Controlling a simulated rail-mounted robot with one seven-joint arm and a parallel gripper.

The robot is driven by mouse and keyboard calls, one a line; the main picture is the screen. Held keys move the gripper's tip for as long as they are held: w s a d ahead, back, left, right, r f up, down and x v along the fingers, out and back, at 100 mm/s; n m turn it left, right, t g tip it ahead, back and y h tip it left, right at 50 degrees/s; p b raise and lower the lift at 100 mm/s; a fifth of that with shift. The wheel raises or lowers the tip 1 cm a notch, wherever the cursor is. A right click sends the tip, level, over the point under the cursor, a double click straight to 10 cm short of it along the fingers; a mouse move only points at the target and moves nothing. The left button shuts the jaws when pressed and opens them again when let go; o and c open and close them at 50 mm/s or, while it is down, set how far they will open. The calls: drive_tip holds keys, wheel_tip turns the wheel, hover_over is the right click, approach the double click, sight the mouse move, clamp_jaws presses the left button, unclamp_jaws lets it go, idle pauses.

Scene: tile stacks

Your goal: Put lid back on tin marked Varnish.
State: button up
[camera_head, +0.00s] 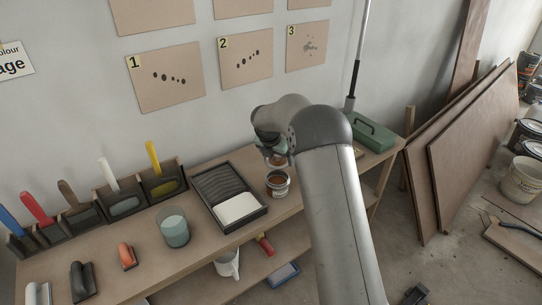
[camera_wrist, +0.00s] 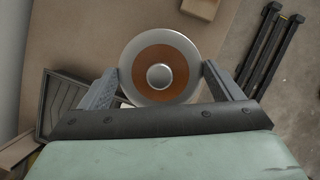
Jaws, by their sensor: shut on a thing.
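My gripper (camera_wrist: 162,80) is shut on a round lid (camera_wrist: 127,70) with a silver rim, a brown ring and a centre knob. One finger presses on each side of the rim. In the head view my gripper is mostly hidden by my arm, and the lid (camera_head: 277,162) shows only partly below it. A small tin (camera_head: 278,186) with a pale label and dark reddish-brown contents stands open on the bench just below the lid. The lid is apart from the tin. The label's words are too small to read. In the wrist view the tin is hidden.
A paint tray (camera_head: 231,191) lies left of the tin, with a glass jar (camera_head: 174,228) farther left. A green toolbox (camera_head: 371,134) stands at the bench's right end. Bins with coloured handles line the back left. Brown boards (camera_head: 480,150) lean at right.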

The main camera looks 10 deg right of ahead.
drive_tip(key=shift+w+d+f+b, duration=0.1)
drive_tip(key=shift+f+b, duration=0.5)
drive_tip(key=shift+f, duration=0.15)
wheel_tip(320, 180, down, 3)
drive_tip(key=b, duration=0.3)
drive_tip(key=shift+f, duration=1)
drive_tip(key=shift+r+p, duration=0.1)
drive_tip(key=shift+p, duration=0.3)
drive_tip(key=shift+f+p, duration=0.2)
drive_tip(key=shift+p, duration=0.15)
idle(1.4)
drive_tip(key=o, duration=0.8)
